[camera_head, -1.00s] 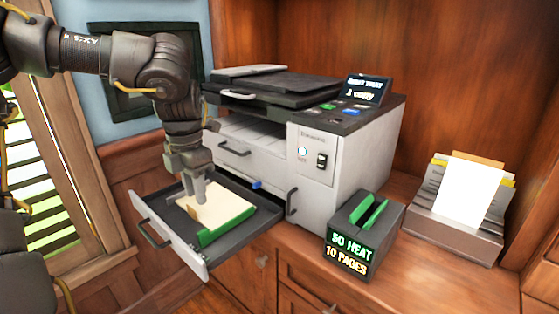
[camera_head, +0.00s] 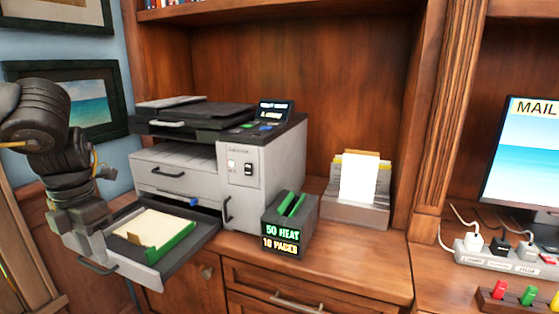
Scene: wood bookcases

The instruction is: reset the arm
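My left arm comes in from the left edge. Its gripper (camera_head: 97,243) points down at the left side of the printer's open paper tray (camera_head: 150,272), by the tray's front panel. The fingers are small and dark, and I cannot tell their gap. Nothing shows hanging from them. A stack of cream paper (camera_head: 150,228) lies in the tray beside a green guide (camera_head: 172,244), with a tan piece on top. My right gripper is not in view.
The grey-white printer (camera_head: 262,165) stands on the wooden counter. A dark box labelled 50 HEAT, 10 PAGES (camera_head: 290,222) and a paper holder (camera_head: 358,212) stand right of it. Further right are a power strip (camera_head: 497,258) and a monitor (camera_head: 525,150).

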